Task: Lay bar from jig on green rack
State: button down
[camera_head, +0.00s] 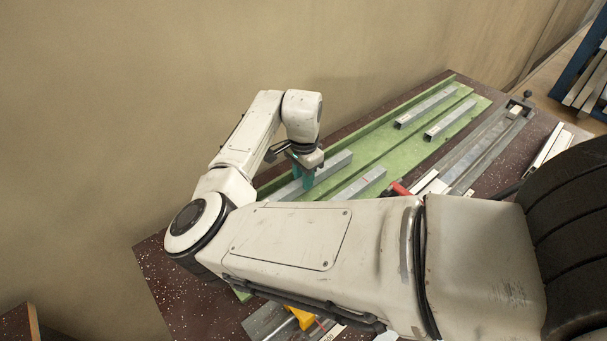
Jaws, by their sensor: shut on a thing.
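The green rack (398,152) runs diagonally across the bench, with several grey square bars on it. My gripper (308,180) has teal fingers and points down over the rack's near back part. It is shut on a grey bar (334,165), which lies along the rack's length at or just above its surface; I cannot tell if it touches. The grey jig (490,150) with a dark clamp knob is right of the rack. My own arm hides the near part of the bench and the rack's lower end.
Other bars lie on the rack: one at the far back (425,108), one at the far front (450,120) and one at the near front (360,183), close to my gripper. A red part (400,188) and a yellow part (302,317) show beside my arm. A wall stands behind.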

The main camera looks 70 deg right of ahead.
jog(key=shift+f, duration=0.15)
jog(key=c, duration=0.9)
grip_release()
notch_tip(320, 180, up, 12)
jog(key=shift+r+b, duration=0.15)
jog(key=shift+b, duration=0.75)
